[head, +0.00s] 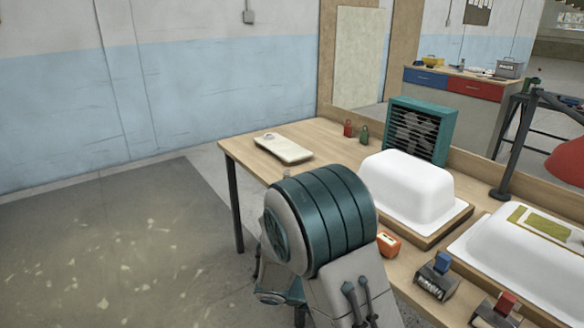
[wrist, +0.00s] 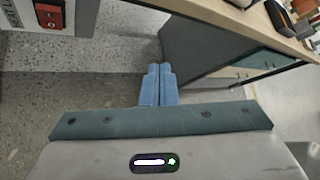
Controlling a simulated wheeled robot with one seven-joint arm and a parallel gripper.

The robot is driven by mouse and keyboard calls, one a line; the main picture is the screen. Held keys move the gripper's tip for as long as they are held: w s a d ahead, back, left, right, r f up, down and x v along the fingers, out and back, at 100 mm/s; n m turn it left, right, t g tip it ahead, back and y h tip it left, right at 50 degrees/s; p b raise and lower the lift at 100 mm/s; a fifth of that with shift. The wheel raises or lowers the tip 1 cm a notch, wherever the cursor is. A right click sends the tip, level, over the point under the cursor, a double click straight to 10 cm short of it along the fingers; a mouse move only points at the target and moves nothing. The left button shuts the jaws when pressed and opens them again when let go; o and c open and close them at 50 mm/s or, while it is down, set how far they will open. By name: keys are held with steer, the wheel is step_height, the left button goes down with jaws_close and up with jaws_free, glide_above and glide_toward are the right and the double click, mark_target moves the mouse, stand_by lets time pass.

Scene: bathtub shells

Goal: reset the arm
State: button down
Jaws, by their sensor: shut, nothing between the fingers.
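My gripper (wrist: 159,70) shows in the wrist view with its two blue fingers side by side and touching. Nothing is between them. It points over the speckled grey floor (wrist: 110,75), close to the front of a workbench. In the head view my arm, with its teal ribbed joint, rises in front of the wooden workbench (head: 320,137). The gripper itself is hidden in the head view.
Open floor (head: 110,240) lies left of the bench.

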steer(key=s+r+m+t+y+p, duration=0.1)
steer(key=s+r+m+y+p, duration=0.2)
steer(key=s+r+m+y, duration=0.3)
steer(key=s+d+r+m+t+y+p, duration=0.1)
steer(key=s+r+m+y+p, duration=0.3)
steer(key=r+m, duration=1.1)
steer(key=shift+s+r+m+y, duration=0.25)
steer(key=shift+s+m+y, duration=0.75)
steer(key=shift+s+m, duration=1.5)
steer(key=shift+w+d+m, duration=0.1)
steer(key=shift+w+m, duration=0.4)
